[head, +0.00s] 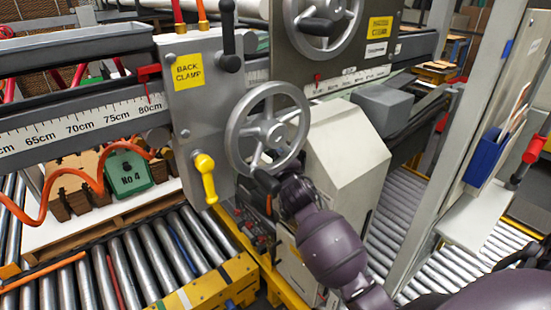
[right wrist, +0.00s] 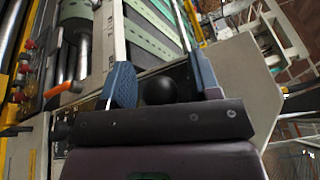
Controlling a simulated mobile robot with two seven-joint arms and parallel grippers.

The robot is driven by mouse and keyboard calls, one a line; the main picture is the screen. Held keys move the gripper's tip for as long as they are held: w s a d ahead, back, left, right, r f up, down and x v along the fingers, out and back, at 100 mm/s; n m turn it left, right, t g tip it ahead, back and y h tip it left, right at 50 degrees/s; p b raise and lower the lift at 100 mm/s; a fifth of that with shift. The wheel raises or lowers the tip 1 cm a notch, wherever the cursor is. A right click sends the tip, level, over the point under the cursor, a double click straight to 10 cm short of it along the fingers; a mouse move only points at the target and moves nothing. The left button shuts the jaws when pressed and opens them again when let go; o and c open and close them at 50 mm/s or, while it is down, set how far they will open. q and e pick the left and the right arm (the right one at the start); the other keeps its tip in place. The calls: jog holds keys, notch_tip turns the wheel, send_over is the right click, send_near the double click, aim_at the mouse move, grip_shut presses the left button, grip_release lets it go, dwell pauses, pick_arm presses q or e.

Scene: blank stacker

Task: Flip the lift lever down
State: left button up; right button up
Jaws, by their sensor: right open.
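My right gripper (head: 274,192) is at the machine front, just below the silver handwheel (head: 268,130), with its fingertips partly hidden in the head view. In the right wrist view the gripper (right wrist: 160,82) is open, its two blue-grey fingers apart. A black ball knob (right wrist: 158,91) sits between the fingers, close to the palm; I cannot tell whether they touch it. Its shaft is hidden, and I cannot tell for sure that it is the lift lever's knob. A yellow-handled lever (head: 206,178) hangs down on the grey back clamp panel. My left gripper is not in view.
A black-knobbed lever (head: 229,45) stands up on the panel. A beige cabinet (head: 347,160) stands right of the handwheel. A yellow rail (head: 225,285) and conveyor rollers (head: 120,260) lie below. A grey post (head: 450,150) rises at right.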

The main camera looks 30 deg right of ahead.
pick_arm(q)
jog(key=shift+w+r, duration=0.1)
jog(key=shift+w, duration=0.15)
pick_arm(e)
jog(key=shift+w, duration=0.2)
grip_shut()
pick_arm(q)
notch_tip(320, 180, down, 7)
jog(key=b, duration=0.5)
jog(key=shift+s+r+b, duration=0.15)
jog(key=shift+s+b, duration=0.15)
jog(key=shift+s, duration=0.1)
pick_arm(e)
notch_tip(320, 180, down, 5)
jog(key=n+t, duration=0.1)
jog(key=n, duration=0.3)
jog(key=n+t+y, duration=0.1)
jog(key=n, duration=0.3)
jog(key=n+t+y, duration=0.1)
jog(key=n, duration=0.3)
jog(key=shift+f+t, duration=0.1)
jog(key=shift+t, duration=0.2)
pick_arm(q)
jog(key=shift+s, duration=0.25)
pick_arm(e)
jog(key=shift+n, duration=0.3)
